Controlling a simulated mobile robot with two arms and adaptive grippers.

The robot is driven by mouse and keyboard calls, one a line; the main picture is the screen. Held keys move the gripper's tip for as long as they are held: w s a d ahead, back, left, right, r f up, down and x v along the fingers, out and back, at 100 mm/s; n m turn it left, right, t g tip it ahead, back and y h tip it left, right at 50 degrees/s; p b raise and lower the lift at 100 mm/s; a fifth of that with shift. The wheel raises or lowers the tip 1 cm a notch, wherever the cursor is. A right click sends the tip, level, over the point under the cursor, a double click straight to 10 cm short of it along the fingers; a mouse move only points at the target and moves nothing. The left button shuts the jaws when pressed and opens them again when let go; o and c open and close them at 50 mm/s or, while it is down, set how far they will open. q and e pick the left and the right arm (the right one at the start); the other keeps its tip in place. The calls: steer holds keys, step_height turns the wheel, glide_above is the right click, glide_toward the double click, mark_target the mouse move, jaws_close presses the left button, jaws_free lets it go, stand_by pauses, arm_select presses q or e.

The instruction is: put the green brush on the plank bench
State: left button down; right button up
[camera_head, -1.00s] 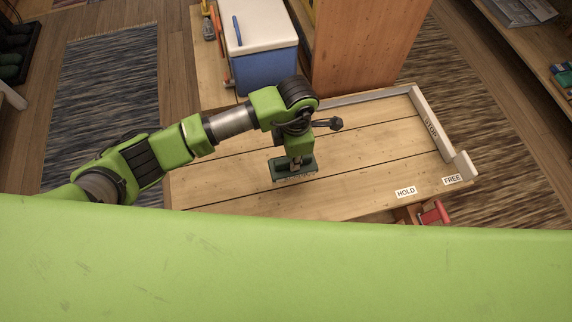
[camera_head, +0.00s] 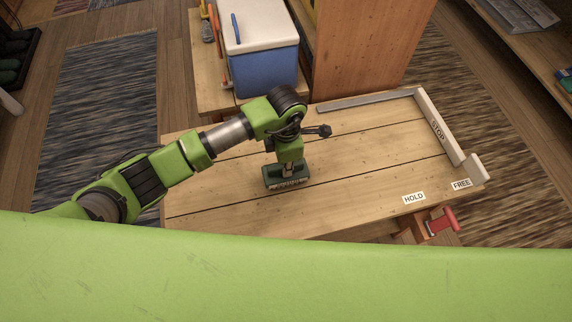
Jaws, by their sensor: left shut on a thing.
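The plank bench (camera_head: 370,165) is a light wooden top in the middle of the head view. My left gripper (camera_head: 292,168) points down over the left half of the bench and is shut on the green brush (camera_head: 287,178). The brush is a dark green block with a pale bristle edge facing the front. It is at or just above the planks; I cannot tell whether it touches them. My gripper hides part of its top. My right gripper is not in view.
A grey rail runs along the back, and a STOP rail (camera_head: 437,128) along the right edge. HOLD (camera_head: 413,198) and FREE (camera_head: 461,184) labels lie at the front right, near a red clamp (camera_head: 441,222). A blue cooler (camera_head: 262,62) stands behind. The bench's middle is clear.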

arm_select(q)
steer(key=c, duration=2)
jaws_free()
steer(key=shift+f, duration=0.1)
steer(key=shift+c, duration=0.2)
steer(key=shift+r, duration=0.3)
step_height(320, 180, up, 12)
steer(key=b, duration=0.1)
steer(key=shift+f, duration=0.15)
